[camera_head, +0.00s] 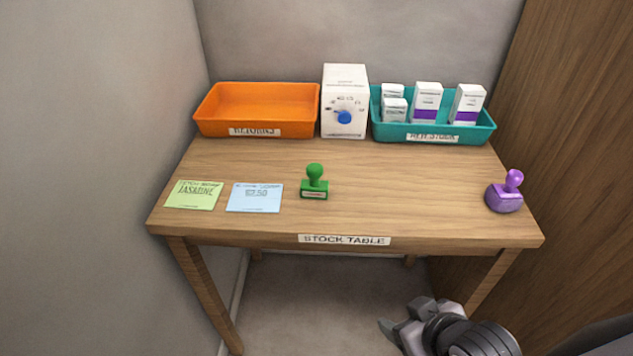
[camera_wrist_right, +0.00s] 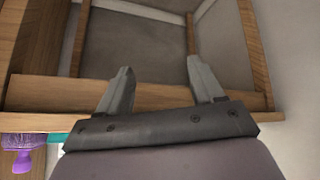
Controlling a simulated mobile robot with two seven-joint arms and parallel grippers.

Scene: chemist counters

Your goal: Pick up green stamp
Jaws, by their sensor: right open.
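The green stamp (camera_head: 315,183) stands upright on the wooden stock table (camera_head: 400,190), near the middle, with its round knob on top. My right gripper (camera_head: 402,322) is in front of the table, below the tabletop's front edge, to the right of the green stamp and well apart from it. In the right wrist view my right gripper (camera_wrist_right: 163,88) shows two spread fingers with nothing between them. The green stamp is not visible in the right wrist view. My left gripper is in neither view.
A purple stamp (camera_head: 506,194) stands at the table's right end. A green note (camera_head: 194,195) and a blue note (camera_head: 255,197) lie left of the green stamp. Behind are an orange tray (camera_head: 205,118), a white box with a blue dial (camera_head: 345,100) and a teal tray (camera_head: 485,128) holding several boxes.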

